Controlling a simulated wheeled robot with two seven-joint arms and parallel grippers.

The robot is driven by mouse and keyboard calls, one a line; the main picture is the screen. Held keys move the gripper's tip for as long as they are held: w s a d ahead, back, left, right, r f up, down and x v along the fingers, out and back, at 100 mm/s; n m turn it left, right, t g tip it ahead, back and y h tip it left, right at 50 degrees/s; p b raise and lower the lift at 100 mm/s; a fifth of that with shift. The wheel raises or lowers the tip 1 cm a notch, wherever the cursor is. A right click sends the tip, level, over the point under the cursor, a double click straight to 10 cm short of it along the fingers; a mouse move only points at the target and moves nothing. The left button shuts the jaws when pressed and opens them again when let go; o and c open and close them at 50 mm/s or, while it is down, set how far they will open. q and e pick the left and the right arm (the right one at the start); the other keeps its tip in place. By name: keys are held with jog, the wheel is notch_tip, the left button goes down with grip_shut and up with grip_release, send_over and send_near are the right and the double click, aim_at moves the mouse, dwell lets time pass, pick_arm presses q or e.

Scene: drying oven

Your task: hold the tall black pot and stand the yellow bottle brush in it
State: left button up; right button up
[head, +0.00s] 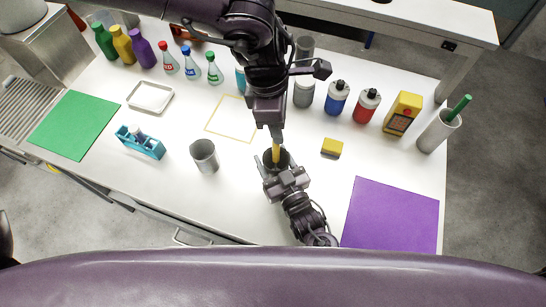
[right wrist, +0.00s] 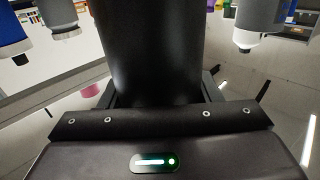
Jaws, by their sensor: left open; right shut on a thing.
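The tall black pot (head: 284,158) stands in the middle front of the table, partly covered by my grippers. My right gripper (head: 273,164) is shut on it from the front; in the right wrist view the pot's dark wall (right wrist: 152,50) fills the middle between the fingers. The yellow bottle brush (head: 276,153) shows as a short upright yellow length at the pot's mouth; its lower end is hidden in the pot. My left gripper (head: 276,137) is open, directly above the brush and overlapping its top in the head view. Whether it touches the brush cannot be told.
A grey cup (head: 204,156) stands left of the pot and a yellow sponge (head: 332,147) lies right. A purple mat (head: 390,216) lies at front right. Blue (head: 337,98) and red (head: 366,105) bottles stand behind. A blue rack (head: 141,142) is at left.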

pick_arm(q)
notch_tip(320, 180, up, 12)
jog(key=a, duration=0.2)
jog(key=shift+w+f, duration=0.1)
pick_arm(e)
jog(key=o, duration=1.1)
jog(key=shift+c, duration=0.2)
jog(key=shift+s, duration=0.1)
jog(key=v, duration=1.1)
jog(key=shift+s+d, duration=0.25)
jog(key=shift+s, duration=0.1)
